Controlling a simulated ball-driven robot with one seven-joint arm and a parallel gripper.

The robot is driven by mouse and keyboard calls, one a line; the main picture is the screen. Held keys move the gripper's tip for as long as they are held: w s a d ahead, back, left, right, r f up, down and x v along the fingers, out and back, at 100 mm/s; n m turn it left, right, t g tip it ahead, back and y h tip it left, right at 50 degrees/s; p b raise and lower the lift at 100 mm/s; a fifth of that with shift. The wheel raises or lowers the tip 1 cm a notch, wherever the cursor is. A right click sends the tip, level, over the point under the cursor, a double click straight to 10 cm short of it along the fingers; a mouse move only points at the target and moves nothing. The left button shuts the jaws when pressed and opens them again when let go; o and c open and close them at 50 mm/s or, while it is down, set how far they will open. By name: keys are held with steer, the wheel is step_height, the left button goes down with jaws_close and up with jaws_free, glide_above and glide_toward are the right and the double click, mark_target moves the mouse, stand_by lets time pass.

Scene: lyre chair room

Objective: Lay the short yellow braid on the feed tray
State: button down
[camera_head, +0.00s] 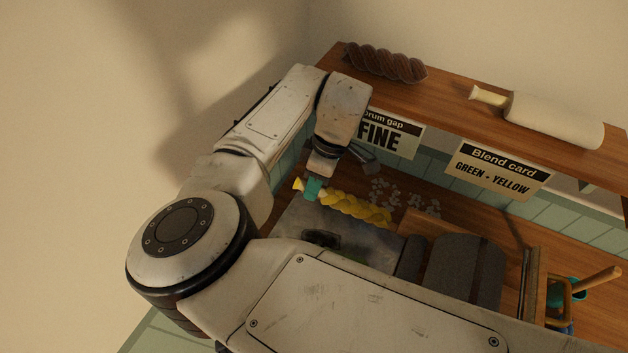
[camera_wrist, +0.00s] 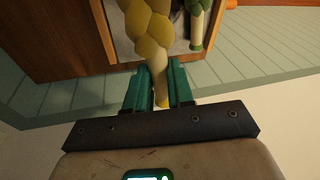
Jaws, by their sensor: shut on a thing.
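My gripper (camera_head: 313,188), with teal fingers, is shut on one end of the short yellow braid (camera_head: 357,207). In the wrist view the braid (camera_wrist: 150,32) runs from between the fingers (camera_wrist: 160,88) toward the top edge, its thin pale end in the grip. In the head view a grey, worn metal surface (camera_head: 290,232), which looks like the feed tray, lies just below and in front of the braid. I cannot tell whether the braid touches it. My arm hides part of this surface.
A dark grey drum part (camera_head: 465,270) stands right of the metal surface. Pale bits (camera_head: 385,190) lie behind the braid. A shelf (camera_head: 450,82) above holds a brown braid (camera_head: 385,62) and a pale roller (camera_head: 555,120). A green braid (camera_wrist: 198,25) shows in the wrist view.

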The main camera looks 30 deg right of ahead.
steer(key=shift+r, duration=0.15)
steer(key=shift+s+f+b, duration=0.1)
steer(key=shift+f+b, duration=1)
steer(key=shift+f, duration=2.6)
steer(key=c, duration=0.9)
jaws_free()
steer(key=b+v, duration=0.1)
steer(key=v, duration=0.9)
steer(key=shift+r+b, duration=0.35)
steer(key=shift+b, duration=0.05)
